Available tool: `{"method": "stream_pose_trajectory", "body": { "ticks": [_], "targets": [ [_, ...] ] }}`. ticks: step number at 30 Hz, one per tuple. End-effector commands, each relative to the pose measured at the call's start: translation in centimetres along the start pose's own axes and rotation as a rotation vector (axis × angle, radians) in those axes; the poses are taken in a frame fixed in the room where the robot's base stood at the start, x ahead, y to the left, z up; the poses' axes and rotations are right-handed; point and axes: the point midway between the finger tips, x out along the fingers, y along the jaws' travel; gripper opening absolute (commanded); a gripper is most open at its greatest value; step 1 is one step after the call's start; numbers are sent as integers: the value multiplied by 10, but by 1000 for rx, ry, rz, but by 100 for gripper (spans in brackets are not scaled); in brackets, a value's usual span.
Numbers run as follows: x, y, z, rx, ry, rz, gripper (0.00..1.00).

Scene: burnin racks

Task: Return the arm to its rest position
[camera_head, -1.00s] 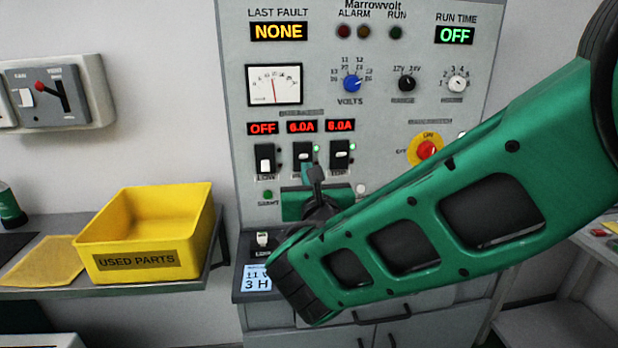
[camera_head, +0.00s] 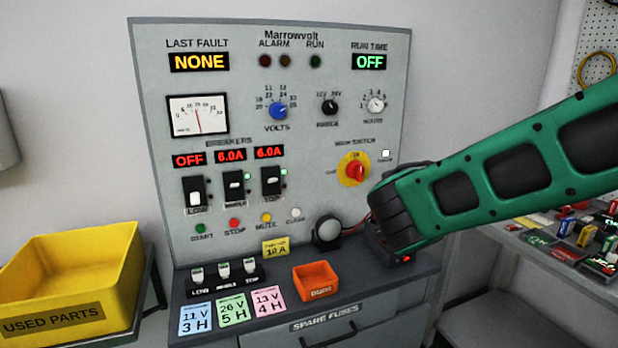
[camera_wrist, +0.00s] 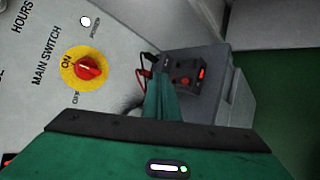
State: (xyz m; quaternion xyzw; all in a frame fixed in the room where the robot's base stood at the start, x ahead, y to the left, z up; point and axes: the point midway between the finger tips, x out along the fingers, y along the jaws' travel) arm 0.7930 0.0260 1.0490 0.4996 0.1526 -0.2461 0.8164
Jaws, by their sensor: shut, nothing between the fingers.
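My green arm reaches in from the right in the head view, its dark wrist end in front of the right side of the Marrowvolt panel (camera_head: 320,130). My gripper (camera_wrist: 162,95) shows in the wrist view as narrow green fingers close together, shut with nothing between them. It is hidden behind my arm in the head view. In the wrist view it is over the bench ledge, with the main switch (camera_wrist: 88,67) to its left. This red knob on a yellow plate also shows in the head view (camera_head: 355,172).
A dark box with a red light (camera_wrist: 188,75) and leads lies beyond my fingers. A yellow used parts bin (camera_head: 60,290) is left; a cluttered shelf (camera_head: 510,232) is right.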

Motion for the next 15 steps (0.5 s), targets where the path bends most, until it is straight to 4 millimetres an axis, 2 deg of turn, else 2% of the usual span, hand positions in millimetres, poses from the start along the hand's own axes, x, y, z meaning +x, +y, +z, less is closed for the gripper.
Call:
{"method": "stream_pose_trajectory", "body": {
  "ticks": [1,6,11,15],
  "targets": [
    [2,-22,27,117,-18,-69,0],
    [-8,-100,90,528,-82,-296,0],
    [-37,-170,130,908,-179,-490,0],
    [-74,-225,150,1231,-289,-645,0]
  ]
}}
